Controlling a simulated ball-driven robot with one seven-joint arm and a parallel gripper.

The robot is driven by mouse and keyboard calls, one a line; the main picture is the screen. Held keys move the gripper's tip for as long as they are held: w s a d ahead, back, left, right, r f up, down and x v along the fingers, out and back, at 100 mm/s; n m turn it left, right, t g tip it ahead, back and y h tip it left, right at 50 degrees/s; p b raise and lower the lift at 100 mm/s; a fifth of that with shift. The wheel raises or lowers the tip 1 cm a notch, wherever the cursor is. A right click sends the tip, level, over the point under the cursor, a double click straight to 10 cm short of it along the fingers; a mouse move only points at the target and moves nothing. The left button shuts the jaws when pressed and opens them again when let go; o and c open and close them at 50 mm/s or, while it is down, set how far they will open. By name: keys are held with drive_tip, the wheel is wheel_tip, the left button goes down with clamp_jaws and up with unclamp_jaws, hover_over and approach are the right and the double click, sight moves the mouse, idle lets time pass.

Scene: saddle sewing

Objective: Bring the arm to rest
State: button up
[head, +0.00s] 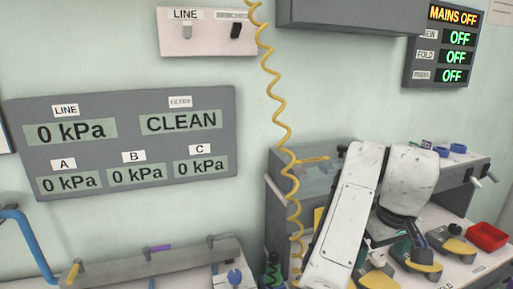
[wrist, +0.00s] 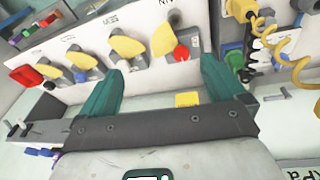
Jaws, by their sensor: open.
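My gripper (wrist: 160,68) is open, with two teal fingers spread wide in the wrist view. Nothing shows between the fingertips except the bench behind them. In the head view my white arm stands folded at the right, in front of the grey bench unit, and mostly hides my gripper. The wrist view looks past the fingers to a row of yellow-handled fixtures, including one with a red knob (wrist: 181,53). A small yellow block (wrist: 188,99) shows beyond the gripper bar. I cannot tell how far the fingers are from these.
A red tray (head: 487,236) sits at the bench's right. A coiled yellow hose (head: 280,110) hangs just left of my arm. A wall panel (head: 120,140) reads 0 kPa and CLEAN. Another panel (head: 441,46) reads MAINS OFF. A blue bent handle (head: 25,225) is at lower left.

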drive_tip(key=s+d+f+m+h, duration=0.1)
drive_tip(key=s+d+f+h, duration=0.1)
drive_tip(key=s+d+f, duration=0.6)
drive_tip(key=s+d+f+m+h, duration=0.1)
drive_tip(key=s+d+f, duration=0.2)
drive_tip(key=s+f, duration=0.55)
drive_tip(key=s+a+f+y, duration=0.1)
drive_tip(key=s+a+f, duration=0.2)
drive_tip(key=s, duration=0.3)
drive_tip(key=s+a+f+y, duration=0.1)
drive_tip(key=s+a+f, duration=0.2)
drive_tip(key=s+f, duration=0.2)
drive_tip(key=s+a+f+g+y, duration=0.1)
drive_tip(key=s+a+f, duration=0.2)
drive_tip(key=s, duration=0.5)
drive_tip(key=shift+s+f+m+y, duration=0.3)
drive_tip(key=shift+f, duration=0.55)
